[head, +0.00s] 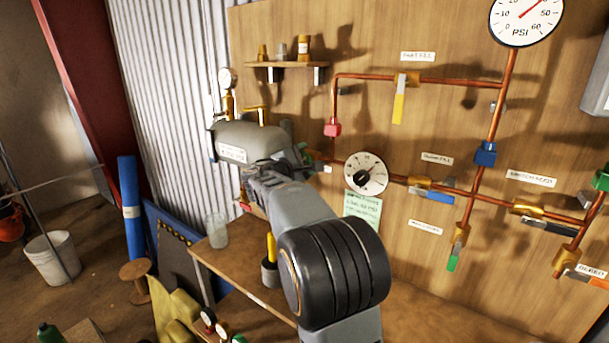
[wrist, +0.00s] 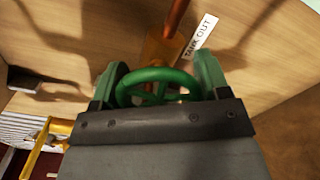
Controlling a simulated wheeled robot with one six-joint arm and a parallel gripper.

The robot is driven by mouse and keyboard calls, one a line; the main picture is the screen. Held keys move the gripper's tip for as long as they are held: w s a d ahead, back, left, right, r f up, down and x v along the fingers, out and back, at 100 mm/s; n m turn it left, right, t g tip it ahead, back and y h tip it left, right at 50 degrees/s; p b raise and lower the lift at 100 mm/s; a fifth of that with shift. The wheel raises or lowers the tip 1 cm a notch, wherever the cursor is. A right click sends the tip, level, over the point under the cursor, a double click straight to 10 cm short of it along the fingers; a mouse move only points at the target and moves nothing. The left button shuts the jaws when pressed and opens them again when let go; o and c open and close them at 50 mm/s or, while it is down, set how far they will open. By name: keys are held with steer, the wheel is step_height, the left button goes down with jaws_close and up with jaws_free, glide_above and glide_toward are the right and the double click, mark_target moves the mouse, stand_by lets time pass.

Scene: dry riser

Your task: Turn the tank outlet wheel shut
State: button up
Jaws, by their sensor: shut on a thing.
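The green tank outlet wheel (wrist: 158,73) shows in the wrist view, on a brass valve body (wrist: 161,48) beside a label reading TANK OUT (wrist: 199,38). My gripper (wrist: 161,80) is shut on the wheel, with one finger at its left side and one at its right. The lower part of the wheel is hidden by the gripper's front edge. In the head view my arm covers the wheel and most of the gripper. The grey tank (head: 243,143) stands just left of my arm's end.
A round dial gauge (head: 366,174) and copper pipes with coloured valve levers are on the wooden panel, right of my arm. A glass jar (head: 217,231) stands on the bench below. A small shelf (head: 288,64) is above. A yellow part (wrist: 56,130) shows at the wrist view's lower left.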

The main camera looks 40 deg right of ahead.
steer(key=m+b, duration=0.2)
steer(key=b, duration=0.1)
steer(key=m+b, duration=0.2)
steer(key=b, duration=0.1)
steer(key=m+b, duration=0.2)
steer(key=b, duration=0.1)
steer(key=shift+f+m, duration=0.3)
steer(key=m+b, duration=0.2)
steer(key=b, duration=0.1)
steer(key=m+b, duration=0.1)
steer(key=m, duration=0.1)
steer(key=shift+r, duration=0.25)
steer(key=shift+r+m+b, duration=0.2)
steer(key=shift+m+b, duration=0.7)
steer(key=o, duration=0.9)
steer(key=shift+r, duration=0.1)
steer(key=b+v, duration=0.1)
steer(key=v, duration=1.3)
steer(key=shift+b, duration=0.3)
steer(key=shift+s, duration=0.1)
